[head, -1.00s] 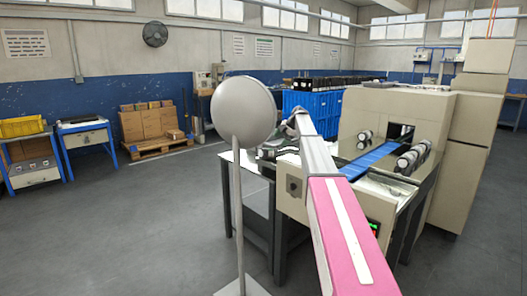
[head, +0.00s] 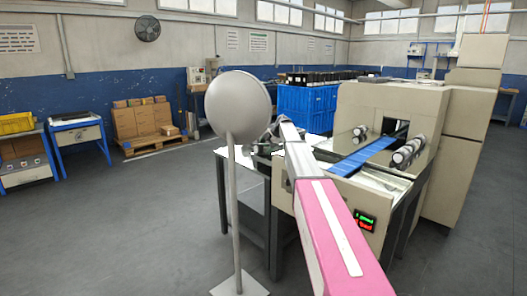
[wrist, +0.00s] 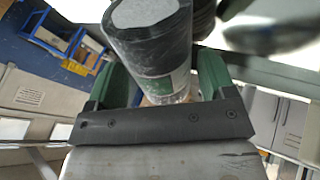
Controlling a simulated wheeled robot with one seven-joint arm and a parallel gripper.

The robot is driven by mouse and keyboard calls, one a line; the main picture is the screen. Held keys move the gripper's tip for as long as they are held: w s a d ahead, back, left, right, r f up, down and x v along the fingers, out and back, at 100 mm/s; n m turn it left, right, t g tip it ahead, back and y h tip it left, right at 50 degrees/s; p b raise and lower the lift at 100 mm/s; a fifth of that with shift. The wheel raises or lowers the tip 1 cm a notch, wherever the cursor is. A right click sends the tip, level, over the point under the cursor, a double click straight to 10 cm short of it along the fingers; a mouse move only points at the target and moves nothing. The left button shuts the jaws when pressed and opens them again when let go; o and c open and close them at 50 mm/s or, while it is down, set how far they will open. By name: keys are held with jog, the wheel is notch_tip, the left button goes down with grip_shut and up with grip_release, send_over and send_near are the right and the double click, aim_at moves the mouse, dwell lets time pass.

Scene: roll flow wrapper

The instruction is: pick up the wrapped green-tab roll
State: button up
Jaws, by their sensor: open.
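A wrapped roll (wrist: 150,45) with a pale grey round end, dark shiny sides and a green label patch stands between the fingers of my gripper (wrist: 160,78) in the wrist view. The two green fingers are open, one on each side of the roll. I cannot tell whether either finger touches it. In the head view my arm reaches over the table beside the wrapper machine.
The grey disc (head: 238,103) on a pole stands in front of the table. The beige wrapper machine (head: 385,108) with a blue belt (head: 363,157) is to the right. Blue crates (head: 306,107) stand behind. Dark objects sit close beside the roll in the wrist view. The floor at left is open.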

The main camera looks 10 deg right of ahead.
jog(key=shift+x, duration=0.8)
jog(key=c, duration=0.9)
jog(key=shift+r, duration=0.15)
